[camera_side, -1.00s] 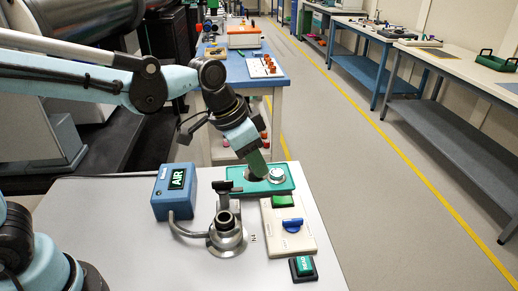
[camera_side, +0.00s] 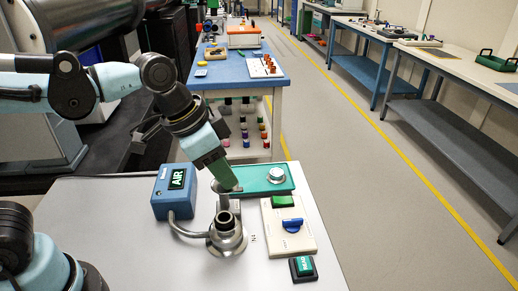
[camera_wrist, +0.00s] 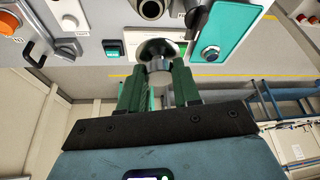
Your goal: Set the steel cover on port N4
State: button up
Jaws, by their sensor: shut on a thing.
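My gripper (camera_side: 230,184) has green fingers and is shut on the steel cover (camera_wrist: 158,52), a shiny round piece between the fingertips in the wrist view. In the side view the cover is mostly hidden by the fingers, near the left end of the teal tray and behind the port. The port (camera_side: 226,243) is a steel flange with a dark round opening facing up, and nothing covers it. A small label (camera_side: 254,239) beside it is hard to read. The port's opening also shows at the top of the wrist view (camera_wrist: 152,8), apart from the cover.
A blue AIR box (camera_side: 174,192) with a hose stands left of the port. A white panel with a blue handle (camera_side: 292,225) and a green button box (camera_side: 303,268) stand right. The front left tabletop is clear.

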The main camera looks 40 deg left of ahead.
aim_at(213, 189)
jog(key=shift+s, duration=0.45)
jog(key=shift+f, duration=3.35)
jog(key=shift+f, duration=0.6)
jog(key=o, duration=1.1)
jog(key=shift+o, duration=0.2)
jog(key=shift+r, duration=0.1)
jog(key=v, duration=1.2)
jog(key=w+a+f+n+t, duration=0.1)
jog(key=a+f+n, duration=0.1)
jog(key=a, duration=0.1)
jog(key=w+a+f+n+t+y, duration=0.1)
jog(key=a+f+n, duration=0.1)
jog(key=a, duration=0.1)
jog(key=w+a+f+n+t+y, duration=0.1)
jog(key=a+f+n, duration=0.1)
jog(key=a, duration=0.1)
jog(key=shift+a+f, duration=0.1)
